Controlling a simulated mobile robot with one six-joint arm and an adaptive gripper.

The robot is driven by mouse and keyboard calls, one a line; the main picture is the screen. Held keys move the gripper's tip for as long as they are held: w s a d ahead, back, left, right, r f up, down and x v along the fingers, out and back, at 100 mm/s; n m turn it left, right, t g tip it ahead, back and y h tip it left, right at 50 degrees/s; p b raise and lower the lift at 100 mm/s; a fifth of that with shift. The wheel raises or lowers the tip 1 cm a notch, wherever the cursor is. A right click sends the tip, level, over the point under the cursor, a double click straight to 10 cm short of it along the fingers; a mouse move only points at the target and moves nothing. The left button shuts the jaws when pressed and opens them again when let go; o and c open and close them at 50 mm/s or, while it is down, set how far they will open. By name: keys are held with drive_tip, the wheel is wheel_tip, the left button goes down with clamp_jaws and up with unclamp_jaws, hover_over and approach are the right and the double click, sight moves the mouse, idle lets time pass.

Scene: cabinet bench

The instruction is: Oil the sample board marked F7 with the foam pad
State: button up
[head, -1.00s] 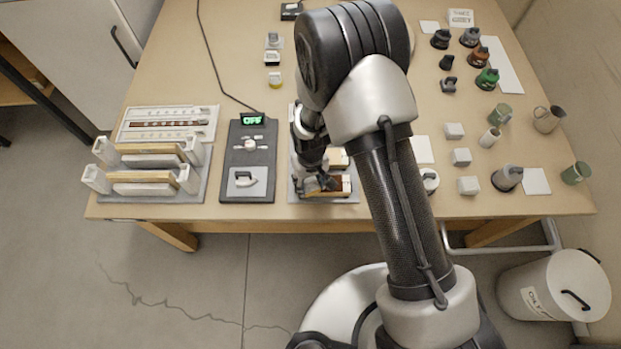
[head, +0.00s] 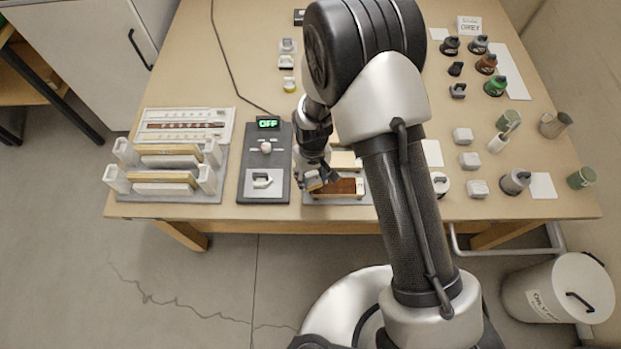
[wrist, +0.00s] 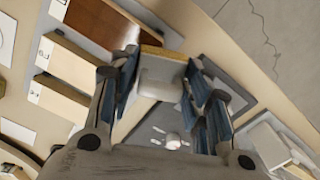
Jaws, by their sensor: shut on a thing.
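My gripper (head: 318,182) is shut on the foam pad (wrist: 162,75), a pale block with a tan foam edge, between the fingers in the wrist view. The gripper is at the left end of the front sample board (head: 345,188), which has a dark brown face. This board also shows in the wrist view (wrist: 105,25). I cannot tell whether the pad touches it. Paler boards lie behind it, one in the head view (head: 345,160) and another in the wrist view (wrist: 62,102).
Left of the boards is a dark grey panel (head: 280,150) with a green OFF display (head: 268,123). A lidded bin (head: 555,288) is on the floor.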

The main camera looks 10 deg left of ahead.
drive_tip(key=shift+r+p, duration=0.7)
drive_tip(key=shift+r, duration=0.75)
